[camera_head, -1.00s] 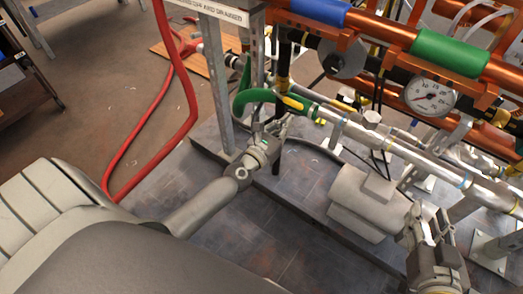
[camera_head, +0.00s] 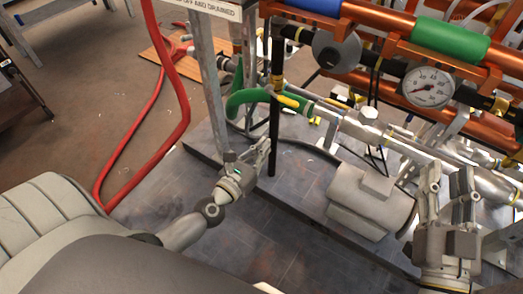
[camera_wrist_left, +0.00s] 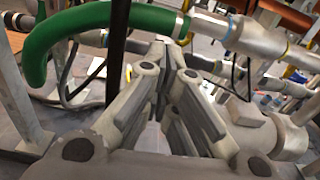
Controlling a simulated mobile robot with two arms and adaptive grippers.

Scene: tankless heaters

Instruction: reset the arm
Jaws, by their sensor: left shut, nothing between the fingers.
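My left gripper (camera_head: 264,148) is at the end of the arm from the left, over the dark tiled base, close to a thin black vertical post (camera_head: 275,130). In the left wrist view its fingers (camera_wrist_left: 168,52) come together at the tips, with nothing between them. The green hose (camera_wrist_left: 100,22) passes just beyond and to the left of the fingertips. My right gripper (camera_head: 449,178) stands at the lower right, fingers pointing up and apart, with nothing seen between them. It is in front of the metal pipes; I cannot tell whether it touches any.
A grey motor-like unit (camera_head: 371,200) sits between the grippers. A pressure gauge (camera_head: 428,87), orange pipes and a green sleeve (camera_head: 451,44) fill the upper right. A red hose (camera_head: 180,95) curves at the left. The tiled base (camera_head: 285,222) is clear nearer to me.

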